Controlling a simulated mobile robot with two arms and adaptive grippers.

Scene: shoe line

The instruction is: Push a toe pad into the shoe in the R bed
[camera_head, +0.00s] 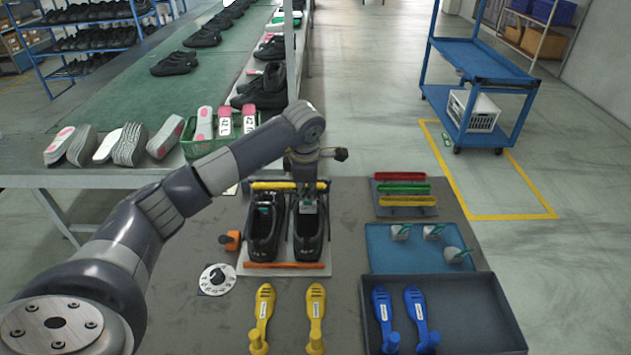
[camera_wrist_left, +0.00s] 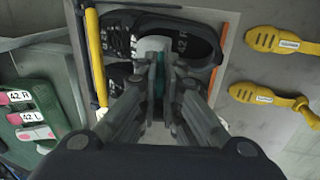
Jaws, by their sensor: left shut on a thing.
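Two black shoes stand side by side in a light fixture plate (camera_head: 285,268), toes toward the yellow bar (camera_head: 262,185). The right-hand shoe (camera_head: 308,238) reads 42 R in the left wrist view (camera_wrist_left: 200,38). My left gripper (camera_head: 306,190) is over its toe end, shut on the teal grip of a white-grey toe pad (camera_wrist_left: 153,44). The pad is at the shoe's opening; its depth inside is hidden. The left-hand shoe (camera_head: 264,235) has something teal and pale in it. More toe pads (camera_head: 455,255) lie on the blue mat (camera_head: 385,262). My right gripper is not in view.
An orange bar (camera_head: 284,265) crosses the heel end. Yellow shoe trees (camera_head: 264,305) lie in front. A dark tray (camera_head: 480,335) holds blue ones. Coloured bars (camera_head: 403,188), a white dial (camera_head: 217,279) and a green insole basket (camera_head: 195,148) surround the fixture.

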